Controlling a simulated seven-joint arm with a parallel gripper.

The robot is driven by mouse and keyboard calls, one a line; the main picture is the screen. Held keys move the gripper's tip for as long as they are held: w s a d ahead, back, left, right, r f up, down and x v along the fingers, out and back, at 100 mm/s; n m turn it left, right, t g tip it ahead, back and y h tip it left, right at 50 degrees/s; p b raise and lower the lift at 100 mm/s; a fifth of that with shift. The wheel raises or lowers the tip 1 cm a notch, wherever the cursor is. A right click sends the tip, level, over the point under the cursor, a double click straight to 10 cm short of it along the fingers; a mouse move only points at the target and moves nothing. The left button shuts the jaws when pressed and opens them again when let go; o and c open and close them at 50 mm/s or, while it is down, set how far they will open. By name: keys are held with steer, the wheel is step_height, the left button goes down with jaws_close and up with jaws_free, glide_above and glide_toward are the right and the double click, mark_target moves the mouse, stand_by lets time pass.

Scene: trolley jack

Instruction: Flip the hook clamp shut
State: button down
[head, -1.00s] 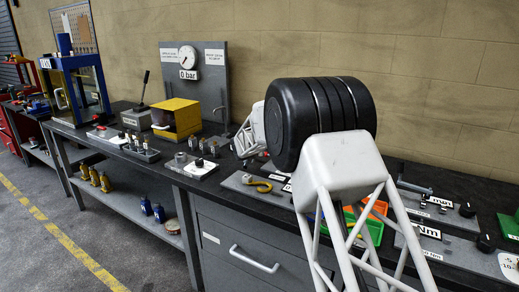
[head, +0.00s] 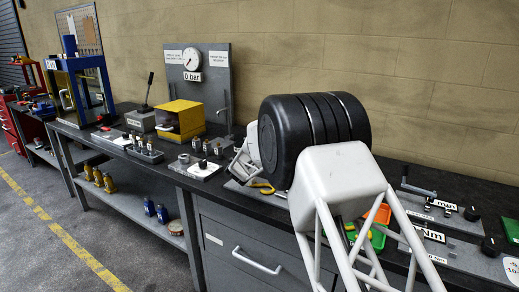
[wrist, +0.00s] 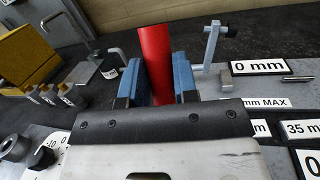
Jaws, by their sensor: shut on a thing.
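My gripper (wrist: 157,82) has its two blue fingers closed on the sides of a red rounded bar (wrist: 154,45) in the wrist view. The bar looks like a handle, perhaps that of the hook clamp. It stands up between the fingers and its lower end is hidden. The clamp's hook and catch cannot be made out in either view. In the head view, the white end of my arm (head: 243,160) is low at the bench, and its fingers and the red bar cannot be made out there.
A grey crank post (wrist: 211,46) and a "0 mm" label plate (wrist: 257,67) stand right of the red bar. A yellow box (head: 180,119) and a gauge panel (head: 215,85) are farther left. Green and orange bins (head: 378,238) and label plates lie right of my arm.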

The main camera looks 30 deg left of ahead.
steer(key=shift+s+r+t, duration=0.1)
steer(key=shift+s+t, duration=0.45)
steer(key=shift+t, duration=0.15)
steer(key=c, duration=0.9)
jaws_free()
steer(key=shift+s, duration=0.15)
steer(key=shift+v, duration=3.75)
steer(key=shift+d, duration=0.1)
steer(key=shift+d, duration=0.1)
